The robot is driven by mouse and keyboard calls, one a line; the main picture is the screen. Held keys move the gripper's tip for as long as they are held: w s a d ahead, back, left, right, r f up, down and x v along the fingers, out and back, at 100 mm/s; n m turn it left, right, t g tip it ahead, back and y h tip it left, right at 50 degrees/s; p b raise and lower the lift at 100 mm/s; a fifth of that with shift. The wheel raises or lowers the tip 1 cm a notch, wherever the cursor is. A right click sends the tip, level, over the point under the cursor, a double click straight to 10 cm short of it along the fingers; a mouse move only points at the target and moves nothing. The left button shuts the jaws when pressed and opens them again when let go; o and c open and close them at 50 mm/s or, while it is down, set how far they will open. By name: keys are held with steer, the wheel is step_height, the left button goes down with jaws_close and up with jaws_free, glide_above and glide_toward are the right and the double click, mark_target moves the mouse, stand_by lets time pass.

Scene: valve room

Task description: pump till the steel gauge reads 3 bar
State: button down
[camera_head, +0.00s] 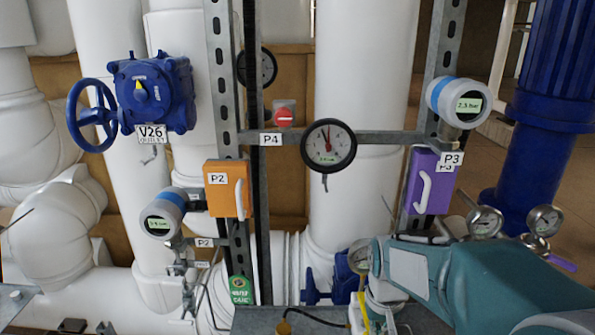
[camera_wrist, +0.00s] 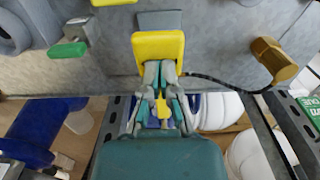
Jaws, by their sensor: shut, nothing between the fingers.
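My gripper (camera_wrist: 159,72) is shut and empty in the wrist view. Its fingertips overlap the lower edge of a yellow pad (camera_wrist: 158,45), probably the pump's; I cannot tell whether they touch it. In the head view, a small steel-rimmed gauge (camera_head: 484,221) and another steel-rimmed gauge (camera_head: 544,220) stand behind my arm at the lower right. A further round steel gauge (camera_head: 359,257) is partly hidden beside my teal arm. Their needles are too small to read, and I cannot tell which one the task means.
A black-rimmed dial P4 (camera_head: 328,145) hangs at the centre. A digital gauge (camera_head: 458,102) at P3 seems to show 2.3 bar. Orange box P2 (camera_head: 227,188) and a purple box (camera_head: 430,180) flank the dial. A brass fitting (camera_wrist: 273,60) with a black cable lies right of the pad.

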steer(key=shift+f, duration=1.1)
steer(key=shift+r, duration=2.6)
stand_by(1.0)
stand_by(0.9)
steer(key=shift+r, duration=2.05)
